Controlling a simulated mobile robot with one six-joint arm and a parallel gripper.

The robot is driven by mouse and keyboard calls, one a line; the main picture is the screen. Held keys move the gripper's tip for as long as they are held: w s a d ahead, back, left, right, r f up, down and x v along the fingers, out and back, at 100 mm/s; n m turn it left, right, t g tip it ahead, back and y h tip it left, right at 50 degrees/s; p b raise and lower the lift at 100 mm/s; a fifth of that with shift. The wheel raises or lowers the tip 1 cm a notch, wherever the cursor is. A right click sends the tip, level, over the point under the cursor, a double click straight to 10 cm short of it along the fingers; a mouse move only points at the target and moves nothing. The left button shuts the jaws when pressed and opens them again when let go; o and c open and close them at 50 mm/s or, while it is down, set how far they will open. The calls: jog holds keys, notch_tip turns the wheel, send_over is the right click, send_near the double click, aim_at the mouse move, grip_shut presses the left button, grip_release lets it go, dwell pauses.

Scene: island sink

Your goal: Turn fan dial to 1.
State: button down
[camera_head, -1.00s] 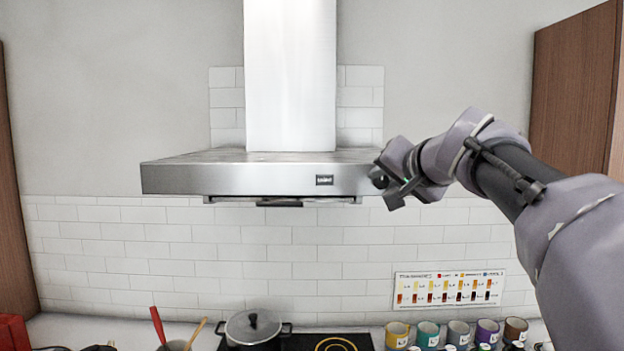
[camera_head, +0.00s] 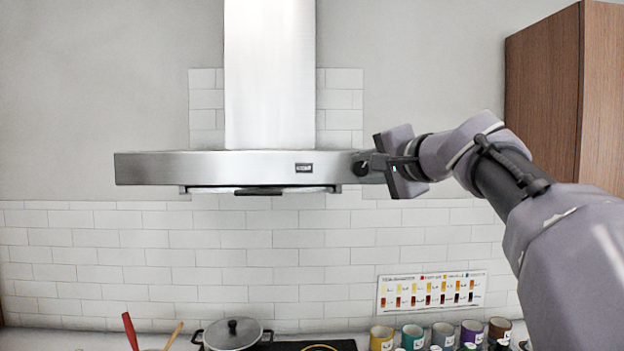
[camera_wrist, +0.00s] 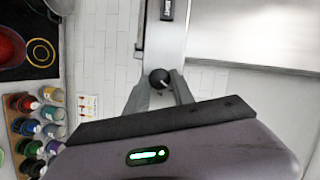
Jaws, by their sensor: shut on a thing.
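The fan dial (camera_head: 361,168) is a small dark round knob at the right end of the steel range hood's front edge (camera_head: 230,168). My gripper (camera_head: 370,165) reaches it from the right, in front of the hood. In the wrist view the black dial (camera_wrist: 159,78) sits between the two grey fingertips (camera_wrist: 159,80), and the fingers are shut on it. The fingers hide part of the dial's sides, and I cannot read any setting marks.
A small display (camera_head: 304,168) is on the hood front, left of the dial. Below are a lidded pot (camera_head: 232,334) on the cooktop, several coloured cups (camera_head: 412,336) and a chart (camera_head: 432,290) on the tiled wall. A wooden cabinet (camera_head: 545,95) stands at right.

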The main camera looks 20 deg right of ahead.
jog(key=shift+f+m+t+b, duration=0.15)
jog(key=shift+m+t+b, duration=0.15)
jog(key=shift+m+b, duration=0.5)
jog(key=c, duration=1.1)
grip_release()
jog(key=shift+w, duration=0.1)
